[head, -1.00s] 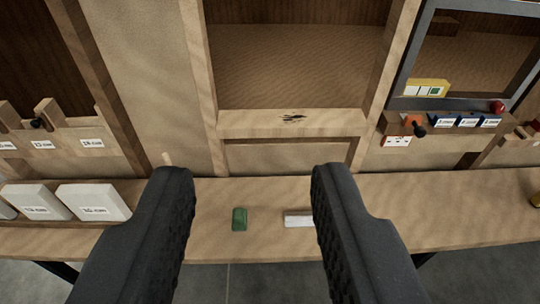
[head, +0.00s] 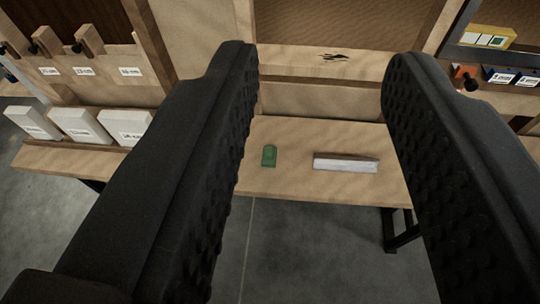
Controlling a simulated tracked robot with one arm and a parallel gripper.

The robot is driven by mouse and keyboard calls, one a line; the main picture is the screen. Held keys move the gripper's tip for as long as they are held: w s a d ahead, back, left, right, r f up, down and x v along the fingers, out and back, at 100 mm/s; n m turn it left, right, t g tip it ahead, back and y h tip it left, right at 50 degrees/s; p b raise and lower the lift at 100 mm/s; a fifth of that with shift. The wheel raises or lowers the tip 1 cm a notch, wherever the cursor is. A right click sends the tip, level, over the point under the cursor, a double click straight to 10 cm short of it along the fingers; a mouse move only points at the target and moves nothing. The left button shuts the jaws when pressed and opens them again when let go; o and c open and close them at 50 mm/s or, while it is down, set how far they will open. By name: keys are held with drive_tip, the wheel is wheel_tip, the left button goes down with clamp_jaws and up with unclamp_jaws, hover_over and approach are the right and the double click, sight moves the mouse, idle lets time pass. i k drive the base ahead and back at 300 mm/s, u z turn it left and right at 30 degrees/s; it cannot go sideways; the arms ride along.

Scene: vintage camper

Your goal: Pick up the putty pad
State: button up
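A small green block (head: 269,156), which may be the putty pad, lies on the wooden bench (head: 330,132). A pale grey-white bar (head: 346,163) lies to its right on the same bench; I cannot tell for certain which of the two is the putty pad. My gripper (head: 322,62) is open, with its two dark, studded fingers wide apart and nothing between them in contact. Both objects show in the gap between the fingers, the green block close to the left finger in the picture. The gripper appears in front of and above the bench, not touching either object.
Several white labelled boxes (head: 80,127) stand at the bench's left end. Wooden pegs (head: 88,40) hang above them. A yellow-framed item (head: 484,37) and small blue boxes are at the upper right. Grey floor lies before the bench, with a dark bench leg (head: 400,235).

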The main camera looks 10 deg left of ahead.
sight(269, 160)
drive_tip(key=u, duration=0.3)
drive_tip(key=k, duration=1.05)
drive_tip(key=u, duration=1.25)
drive_tip(key=i, duration=1.7)
drive_tip(key=z, duration=0.75)
drive_tip(key=i, duration=1.1)
drive_tip(key=z, duration=0.8)
drive_tip(key=k, duration=0.8)
drive_tip(key=z, duration=0.2)
drive_tip(key=i, duration=0.5)
